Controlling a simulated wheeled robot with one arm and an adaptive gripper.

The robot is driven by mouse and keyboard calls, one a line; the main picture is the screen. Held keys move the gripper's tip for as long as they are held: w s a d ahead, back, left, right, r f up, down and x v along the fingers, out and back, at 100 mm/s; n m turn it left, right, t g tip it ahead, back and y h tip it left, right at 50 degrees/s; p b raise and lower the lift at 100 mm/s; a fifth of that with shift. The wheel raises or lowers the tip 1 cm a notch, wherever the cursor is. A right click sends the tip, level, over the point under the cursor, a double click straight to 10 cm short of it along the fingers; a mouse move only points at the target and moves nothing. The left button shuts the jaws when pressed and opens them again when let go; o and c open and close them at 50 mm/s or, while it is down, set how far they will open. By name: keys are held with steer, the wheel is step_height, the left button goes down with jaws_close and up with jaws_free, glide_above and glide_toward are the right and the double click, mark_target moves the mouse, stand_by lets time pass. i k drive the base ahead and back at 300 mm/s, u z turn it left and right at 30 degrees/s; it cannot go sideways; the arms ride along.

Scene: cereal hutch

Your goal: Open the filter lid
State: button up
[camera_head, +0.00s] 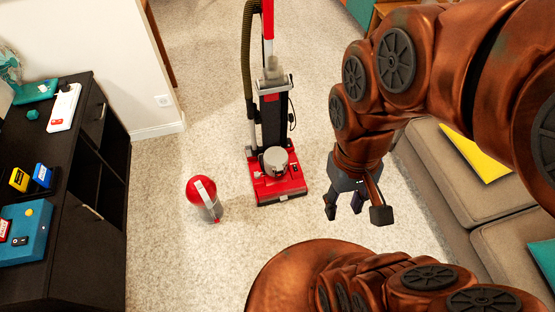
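A red upright vacuum (292,187) stands on the carpet in the middle of the view. A round grey part (275,158) sits on top of its red base; I cannot tell for sure whether this is the filter lid. A red and clear-grey canister (201,190) stands apart on the carpet to the left of the vacuum. My gripper (343,213) hangs to the right of the vacuum, pointing down. Its two dark fingers are apart with nothing between them. It touches neither the vacuum nor the canister.
A black cabinet (112,132) with small items on top stands at the left. A beige sofa (445,183) with a yellow cushion (478,153) is at the right. A white wall corner (150,90) is behind the cabinet. Carpet (190,270) in front of the canister is clear.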

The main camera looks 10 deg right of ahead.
mark_target(276, 157)
steer(key=k, duration=1.15)
steer(key=u, duration=0.85)
steer(key=i, duration=1.5)
steer(key=z, duration=0.2)
